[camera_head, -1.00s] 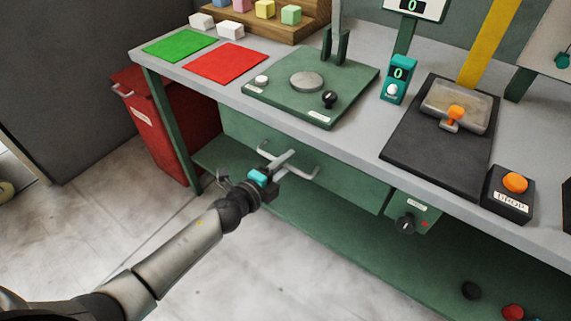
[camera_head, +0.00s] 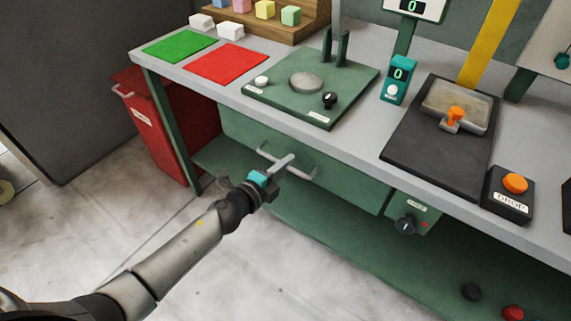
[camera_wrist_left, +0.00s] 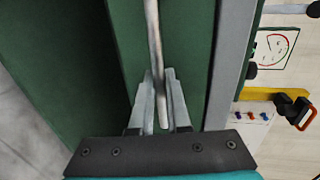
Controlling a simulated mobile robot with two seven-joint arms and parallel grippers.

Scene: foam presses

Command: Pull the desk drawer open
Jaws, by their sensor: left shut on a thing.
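The desk drawer (camera_head: 345,185) is a green front under the grey worktop, with a pale bar handle (camera_head: 303,173) across it. The drawer front looks flush with the desk, with no gap that I can make out. My left gripper (camera_head: 288,160) reaches in from the left, its fingers at the middle of the handle. In the left wrist view the two grey fingers (camera_wrist_left: 160,92) are closed on the handle bar (camera_wrist_left: 154,35), one on each side of it. My right gripper is not in view.
A red bin (camera_head: 155,130) stands by the desk's left leg. A small green box with a black knob (camera_head: 405,224) hangs right of the drawer. A lower green shelf (camera_head: 370,255) runs beneath. The floor (camera_head: 240,270) in front of the desk is clear around my arm.

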